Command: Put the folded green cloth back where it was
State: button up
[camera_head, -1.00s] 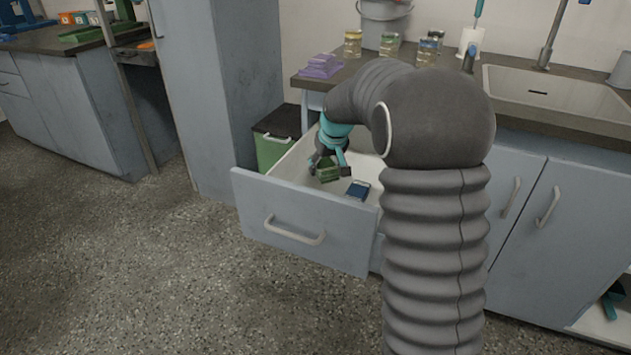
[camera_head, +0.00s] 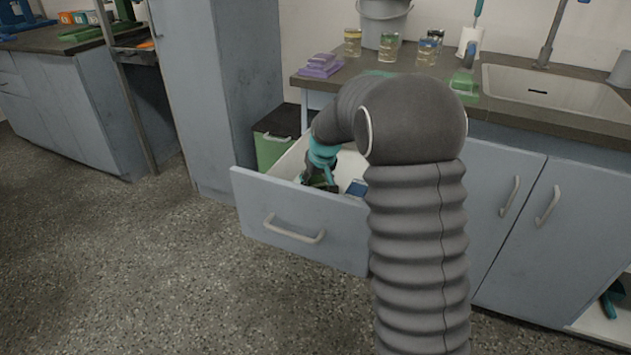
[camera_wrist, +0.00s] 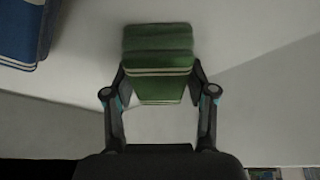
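The folded green cloth (camera_wrist: 158,62), with pale stripes, is between the two fingers of my gripper (camera_wrist: 158,75) in the wrist view. The fingertips press against its left and right edges, so the gripper is shut on it. In the head view my gripper (camera_head: 322,176) is down inside the open drawer (camera_head: 300,208), and the green cloth (camera_head: 322,185) shows only partly, behind the drawer front and fingers. I cannot tell whether the cloth touches the drawer floor.
A folded blue cloth (camera_head: 357,188) lies in the drawer to the right of my gripper; it also shows in the wrist view (camera_wrist: 20,32). A green bin (camera_head: 272,150) stands behind the drawer. The counter above holds a purple folded stack (camera_head: 320,66) and several jars.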

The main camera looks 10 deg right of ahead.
jog(key=o, duration=0.4)
jog(key=v, duration=1.2)
jog(key=shift+r, duration=0.15)
